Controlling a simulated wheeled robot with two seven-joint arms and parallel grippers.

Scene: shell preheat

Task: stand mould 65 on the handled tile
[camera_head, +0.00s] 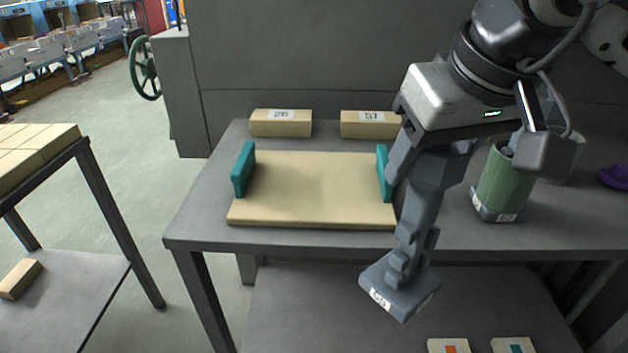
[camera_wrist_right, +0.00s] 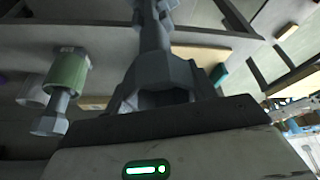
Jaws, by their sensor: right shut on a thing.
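The grey stepped mould (camera_head: 418,225) hangs in my right gripper (camera_head: 432,160), tilted, with its wide square foot down and to the left. A white label on the foot is too small to read surely. The gripper is shut on its upper part; the mould also shows in the right wrist view (camera_wrist_right: 155,32). The handled tile (camera_head: 315,190) is a beige slab with a teal handle at each end, lying bare on the grey table. The held mould appears in front of the tile's right front corner, and its foot shows below the table's front edge. My left gripper is out of view.
Beige blocks labelled 26 (camera_head: 281,123) and 57 (camera_head: 370,124) lie behind the tile. A green cylinder on a grey labelled base (camera_head: 506,183) stands right of my arm, with a pale container behind it. A purple thing (camera_head: 614,177) lies far right. A lower shelf holds two marked blocks.

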